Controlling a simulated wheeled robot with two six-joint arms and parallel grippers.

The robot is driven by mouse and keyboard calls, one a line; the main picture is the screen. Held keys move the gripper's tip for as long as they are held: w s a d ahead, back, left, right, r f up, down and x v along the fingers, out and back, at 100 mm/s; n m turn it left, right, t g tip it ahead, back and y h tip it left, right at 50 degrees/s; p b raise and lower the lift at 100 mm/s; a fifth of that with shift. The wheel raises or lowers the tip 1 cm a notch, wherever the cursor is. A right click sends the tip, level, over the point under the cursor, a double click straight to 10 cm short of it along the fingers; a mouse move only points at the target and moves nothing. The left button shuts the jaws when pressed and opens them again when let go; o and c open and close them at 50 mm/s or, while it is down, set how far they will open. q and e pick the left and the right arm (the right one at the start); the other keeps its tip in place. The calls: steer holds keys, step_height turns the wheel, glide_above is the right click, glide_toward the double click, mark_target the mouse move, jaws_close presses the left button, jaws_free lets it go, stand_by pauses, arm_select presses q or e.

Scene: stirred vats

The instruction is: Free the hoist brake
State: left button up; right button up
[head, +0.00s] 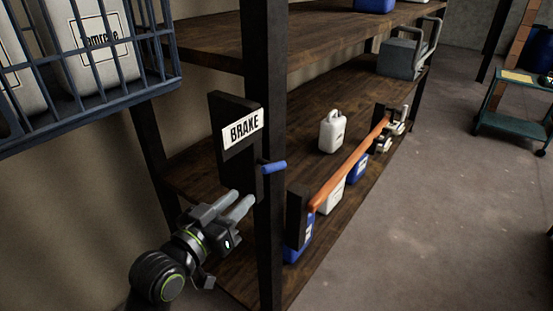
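The brake (232,108) is a dark upright plate with a white BRAKE label, fixed by the black shelf post. Its short lever with a blue grip (273,167) sticks out to the right from the plate's lower part. My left gripper (242,197) is below and left of the blue grip in the picture, apart from it. Its two pale fingers are parted with nothing seen between them. My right gripper is not in view.
A blue cage (95,55) with white canisters hangs at upper left. The black post (265,230) stands close right of my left gripper. An orange bar (350,165) runs along the wooden shelf front, before several jugs. A green cart (510,125) stands right; the floor between is clear.

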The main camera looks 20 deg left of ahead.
mark_target(277, 164)
arm_select(q)
steer(key=p+x, duration=0.3)
steer(key=x, duration=1.2)
steer(key=shift+w, duration=0.1)
